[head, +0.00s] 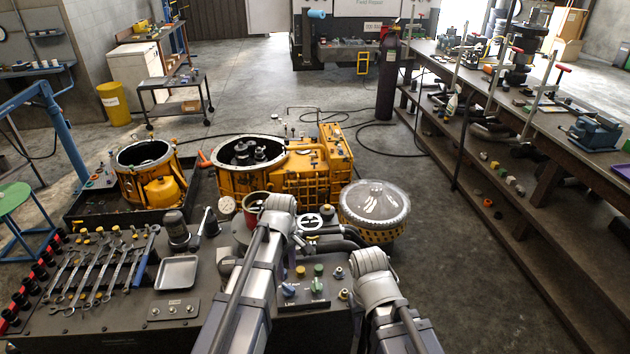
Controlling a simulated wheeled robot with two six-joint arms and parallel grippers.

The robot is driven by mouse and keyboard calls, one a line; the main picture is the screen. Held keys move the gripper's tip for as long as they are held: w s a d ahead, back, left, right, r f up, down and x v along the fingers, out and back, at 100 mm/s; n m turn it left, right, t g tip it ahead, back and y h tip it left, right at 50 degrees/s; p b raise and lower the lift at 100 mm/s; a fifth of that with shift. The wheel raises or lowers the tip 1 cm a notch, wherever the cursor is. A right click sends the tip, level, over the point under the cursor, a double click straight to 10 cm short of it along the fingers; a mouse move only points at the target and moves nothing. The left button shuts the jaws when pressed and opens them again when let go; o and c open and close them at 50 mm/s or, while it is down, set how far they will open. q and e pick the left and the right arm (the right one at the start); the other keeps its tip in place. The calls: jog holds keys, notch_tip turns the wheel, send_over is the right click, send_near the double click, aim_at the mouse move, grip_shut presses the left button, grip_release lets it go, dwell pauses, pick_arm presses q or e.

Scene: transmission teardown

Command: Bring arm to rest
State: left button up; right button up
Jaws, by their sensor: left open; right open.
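My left arm (250,285) reaches up from the bottom centre to a light grey joint (278,212) in front of the yellow transmission housing. My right arm (385,300) comes in to its right and ends in view at a light grey joint (370,268) beside the bench's right edge. No gripper fingers can be made out beyond either joint, and I see nothing held. The transmission housing (310,178) stands open at its round left end. A round clear-topped drum (374,205) stands to its right, close beyond my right arm.
The dark bench (110,325) holds wrenches (95,270), a metal tray (178,273) and coloured knobs (318,285). A yellow round housing (150,175) sits in a black tray at left. A long workbench (530,135) lines the right. The floor right of the drum is clear.

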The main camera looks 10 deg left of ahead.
pick_arm(q)
jog(key=s+d+f+m+b, duration=0.1)
jog(key=s+d+m, duration=0.4)
jog(key=s+m, duration=0.2)
jog(key=s+d+f+m+y+b, duration=0.1)
jog(key=s+d+m, duration=0.4)
jog(key=s+m, duration=0.2)
jog(key=shift+s+d+m, duration=0.3)
jog(key=shift+s+m, duration=0.05)
jog(key=shift+m, duration=0.75)
